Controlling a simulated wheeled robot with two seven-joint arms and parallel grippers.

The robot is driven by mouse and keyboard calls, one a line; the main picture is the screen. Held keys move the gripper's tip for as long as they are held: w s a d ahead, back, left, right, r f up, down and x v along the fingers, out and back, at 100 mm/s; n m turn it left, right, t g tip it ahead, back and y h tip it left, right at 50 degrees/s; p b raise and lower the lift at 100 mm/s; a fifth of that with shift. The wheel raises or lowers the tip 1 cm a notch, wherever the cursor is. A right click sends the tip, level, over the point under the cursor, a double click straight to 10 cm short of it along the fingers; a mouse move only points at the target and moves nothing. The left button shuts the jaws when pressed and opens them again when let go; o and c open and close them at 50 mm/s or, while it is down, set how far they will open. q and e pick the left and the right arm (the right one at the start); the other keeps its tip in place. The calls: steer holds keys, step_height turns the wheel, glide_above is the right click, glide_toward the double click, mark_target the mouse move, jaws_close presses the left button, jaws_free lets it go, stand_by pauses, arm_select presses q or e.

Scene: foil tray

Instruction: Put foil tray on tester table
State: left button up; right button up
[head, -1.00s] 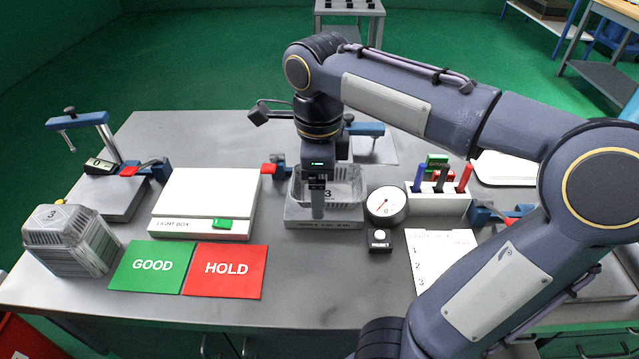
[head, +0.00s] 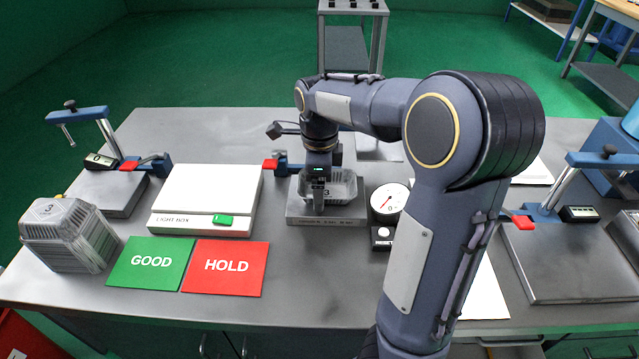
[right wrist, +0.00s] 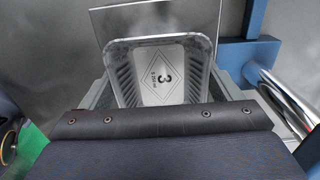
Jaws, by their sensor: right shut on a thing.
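The foil tray (head: 346,186) is a shallow silver tray with a 3 on its bottom. In the head view it is at the middle tester table (head: 345,219), a grey block at the table's centre. The right wrist view shows the tray (right wrist: 201,70) from above, upright, with the diamond-framed 3 inside. My gripper's dark body hides its near wall. I cannot tell whether the tray's bottom touches the tester. My left gripper is not in view.
A tray stack (head: 70,235) stands at the left. The light box (head: 207,195), GOOD card (head: 150,264) and HOLD card (head: 226,266) lie between it and the tester. A dial gauge (head: 388,201) stands close right. Clamp stations stand at left (head: 108,190) and right (head: 565,255).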

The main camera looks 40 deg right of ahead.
steer(key=shift+f, duration=0.2)
steer(key=o, duration=0.8)
steer(key=shift+r, duration=0.1)
